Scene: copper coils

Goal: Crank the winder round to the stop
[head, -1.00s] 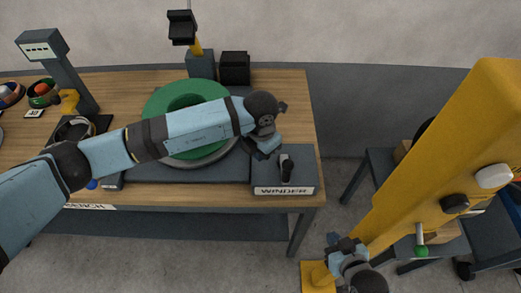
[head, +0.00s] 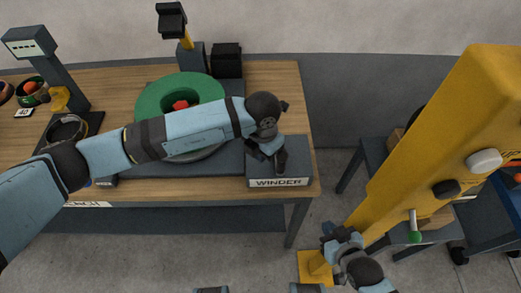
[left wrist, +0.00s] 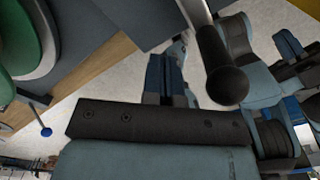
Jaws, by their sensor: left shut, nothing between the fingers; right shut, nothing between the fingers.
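The winder (head: 279,183) is a dark box with a white WINDER label at the bench's front right corner. A black crank grip (head: 282,163) stands over its top. In the left wrist view a black cylindrical grip (left wrist: 222,72) on a pale grey bar appears close up. My left gripper (head: 265,150) is shut and empty, right beside the crank grip; I cannot tell whether they touch. A green ring (head: 155,101) lies on the round plate behind my left forearm, with a red piece (head: 180,105) in its middle. My right gripper (head: 337,234) is shut and empty, away from the bench.
A yellow column (head: 430,150) rises at the right, with a green-knobbed lever (head: 414,236). A grey display post (head: 50,65) and bowls stand on the bench's left. A black block (head: 227,60) sits at the back. Open floor lies between bench and column.

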